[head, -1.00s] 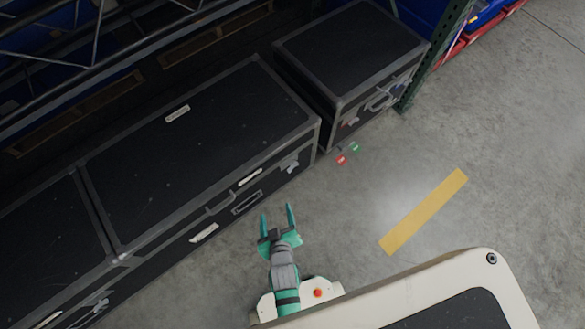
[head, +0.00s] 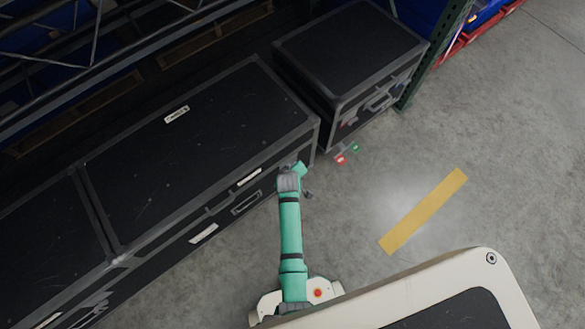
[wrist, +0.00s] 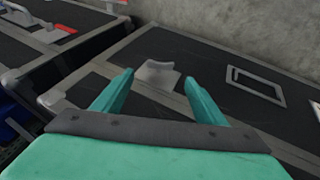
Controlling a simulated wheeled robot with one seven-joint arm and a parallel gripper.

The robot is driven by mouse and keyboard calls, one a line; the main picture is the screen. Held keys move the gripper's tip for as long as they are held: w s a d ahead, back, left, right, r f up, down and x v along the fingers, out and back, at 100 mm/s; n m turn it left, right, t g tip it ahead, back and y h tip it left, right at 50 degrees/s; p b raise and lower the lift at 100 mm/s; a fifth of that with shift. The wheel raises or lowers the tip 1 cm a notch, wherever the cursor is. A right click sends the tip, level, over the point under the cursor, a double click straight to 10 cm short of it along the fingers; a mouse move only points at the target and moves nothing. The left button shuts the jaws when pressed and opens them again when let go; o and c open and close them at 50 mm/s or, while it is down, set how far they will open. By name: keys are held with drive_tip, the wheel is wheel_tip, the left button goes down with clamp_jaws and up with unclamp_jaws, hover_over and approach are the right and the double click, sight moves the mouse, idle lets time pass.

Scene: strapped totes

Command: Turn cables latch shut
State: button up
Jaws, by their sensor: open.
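A long black case (head: 190,140) with grey edging stands at the middle left in the head view. In the wrist view its front face shows a grey metal latch (wrist: 157,72) close to the edging. My gripper (wrist: 159,78) is open, with one teal finger on each side of the latch in that picture. The fingers look empty; I cannot tell whether they touch the latch. In the head view my gripper (head: 299,171) is at the right end of the case's front, and my arm hides the latch there. I cannot read a cables label.
A second black case (head: 350,50) stands to the right, past a narrow gap, with a handle and a red latch (wrist: 62,28). A green rack post (head: 412,80) stands beyond.

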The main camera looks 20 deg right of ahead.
drive_tip(key=x, duration=0.9)
drive_tip(key=shift+w+f, duration=0.15)
drive_tip(key=shift+f, duration=0.05)
drive_tip(key=shift+c, duration=0.6)
drive_tip(key=c, duration=0.9)
